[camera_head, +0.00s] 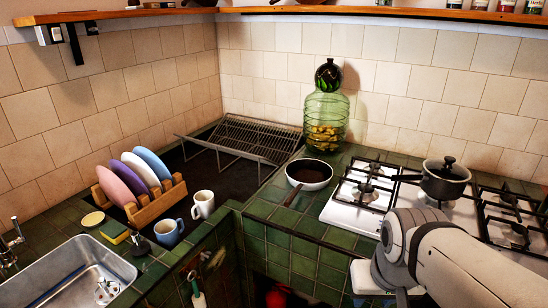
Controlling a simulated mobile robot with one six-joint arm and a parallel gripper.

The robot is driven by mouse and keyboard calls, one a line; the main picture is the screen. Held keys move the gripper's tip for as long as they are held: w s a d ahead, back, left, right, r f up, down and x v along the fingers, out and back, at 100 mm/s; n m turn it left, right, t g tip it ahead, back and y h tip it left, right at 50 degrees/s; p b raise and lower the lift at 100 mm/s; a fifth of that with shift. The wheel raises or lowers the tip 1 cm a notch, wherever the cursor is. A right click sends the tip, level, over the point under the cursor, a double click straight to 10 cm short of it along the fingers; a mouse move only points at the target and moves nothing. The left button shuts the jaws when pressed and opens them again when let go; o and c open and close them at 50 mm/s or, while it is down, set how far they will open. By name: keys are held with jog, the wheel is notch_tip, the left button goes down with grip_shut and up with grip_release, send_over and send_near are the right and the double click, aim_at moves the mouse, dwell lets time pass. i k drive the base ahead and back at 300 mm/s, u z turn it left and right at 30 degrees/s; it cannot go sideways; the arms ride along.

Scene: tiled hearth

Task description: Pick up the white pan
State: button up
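The white pan (308,174) sits on the green tiled counter, left of the white stove. Its inside is dark, and its dark handle points toward the front left. The pan appears upright and nothing covers it. My arm shows at the lower right, in front of the stove and well apart from the pan. I cannot make out my gripper's fingers; the arm's lower end runs to the bottom edge of the picture.
A black lidded pot (445,180) stands on the stove (345,212). A green glass jar (326,118) stands behind the pan. A wire rack (245,140), mugs (203,204) and a plate rack (158,204) are left. The counter drops away in front of the pan.

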aim_at(307, 175)
jog(key=u, duration=0.7)
jog(key=i, duration=1.3)
jog(key=u, duration=0.6)
